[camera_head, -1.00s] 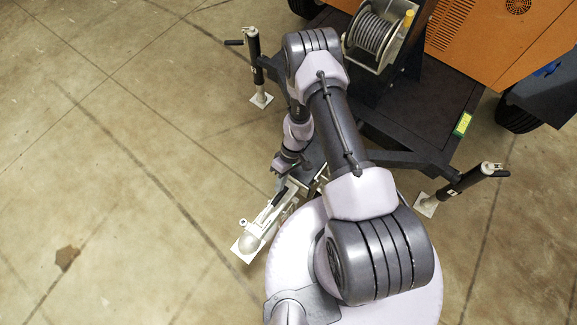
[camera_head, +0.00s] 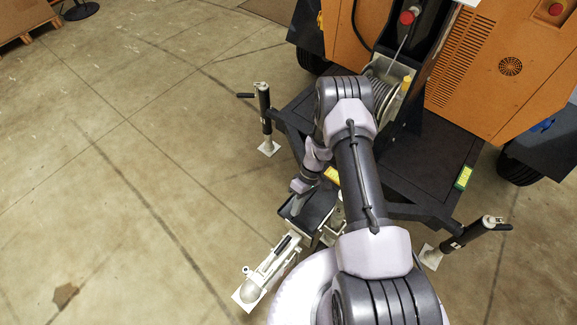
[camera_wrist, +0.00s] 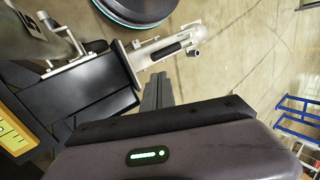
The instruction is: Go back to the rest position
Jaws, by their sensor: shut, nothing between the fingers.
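My arm reaches over the trailer's drawbar from the lower right of the head view. My gripper (camera_head: 296,206) points down above the dark drawbar, small and partly hard to make out there. In the wrist view my gripper's fingers (camera_wrist: 158,88) are together with nothing between them. The pale trailer coupler (camera_head: 262,270) lies beyond the fingers, and it also shows in the wrist view (camera_wrist: 168,47). I see a gap between the fingers and the coupler, but cannot tell how large.
The orange light tower (camera_head: 478,70) stands at the upper right with a cable reel (camera_head: 385,85) and a red button (camera_head: 407,17). Outrigger jacks stand at the left (camera_head: 265,118) and right (camera_head: 466,234). A blue rack (camera_wrist: 298,118) shows in the wrist view.

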